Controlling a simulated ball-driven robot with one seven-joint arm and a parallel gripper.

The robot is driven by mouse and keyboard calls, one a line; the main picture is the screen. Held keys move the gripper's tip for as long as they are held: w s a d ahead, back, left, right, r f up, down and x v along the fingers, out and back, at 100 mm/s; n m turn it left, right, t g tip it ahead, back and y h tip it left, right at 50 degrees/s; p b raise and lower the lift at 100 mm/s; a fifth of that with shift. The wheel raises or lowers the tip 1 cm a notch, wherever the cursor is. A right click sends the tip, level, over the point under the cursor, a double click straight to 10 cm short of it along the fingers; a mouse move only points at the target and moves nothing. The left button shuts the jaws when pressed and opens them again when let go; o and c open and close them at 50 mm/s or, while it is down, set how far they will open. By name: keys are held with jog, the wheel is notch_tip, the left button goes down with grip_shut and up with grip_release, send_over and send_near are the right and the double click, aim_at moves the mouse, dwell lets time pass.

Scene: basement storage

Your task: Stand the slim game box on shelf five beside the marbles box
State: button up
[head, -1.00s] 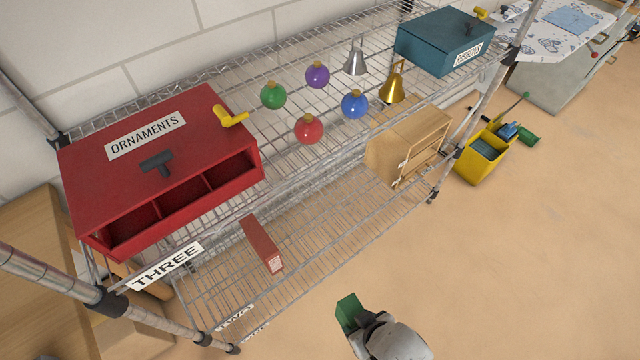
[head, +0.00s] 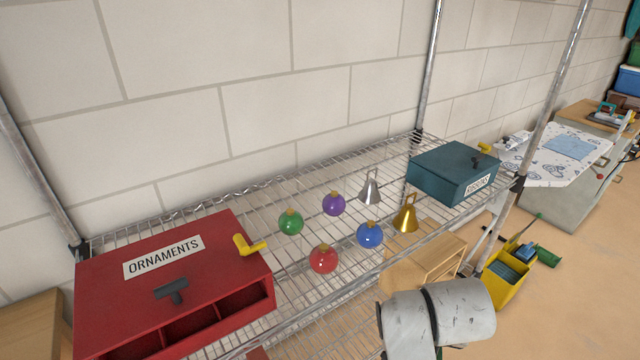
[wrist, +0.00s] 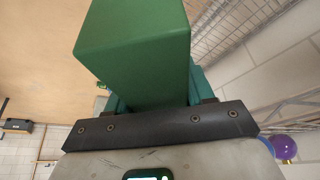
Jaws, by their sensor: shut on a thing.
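The slim game box, a plain green block (wrist: 135,45), fills the upper middle of the wrist view. My gripper (wrist: 158,112) is shut on it and holds it off any shelf. In the head view only my grey arm link shows at the bottom, right of centre; the gripper and green box are out of sight there. I see no shelf marked five and no marbles box in the current frames.
A wire shelf (head: 305,257) holds a red ornaments box (head: 110,285), several coloured baubles (head: 323,258), two bells (head: 405,214) and a teal box (head: 452,170). Metal posts (head: 555,80) rise at its corners. A yellow bucket (head: 507,288) stands on the floor at right.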

jog(key=s+f+n, duration=0.1)
jog(key=s+f, duration=0.2)
jog(key=f, duration=0.4)
jog(key=s+f+n+y, duration=0.1)
jog(key=s+f+n, duration=0.1)
jog(key=f, duration=0.4)
jog(key=shift+s+f, duration=0.4)
jog(key=shift+s, duration=0.35)
jog(key=shift+d, duration=0.15)
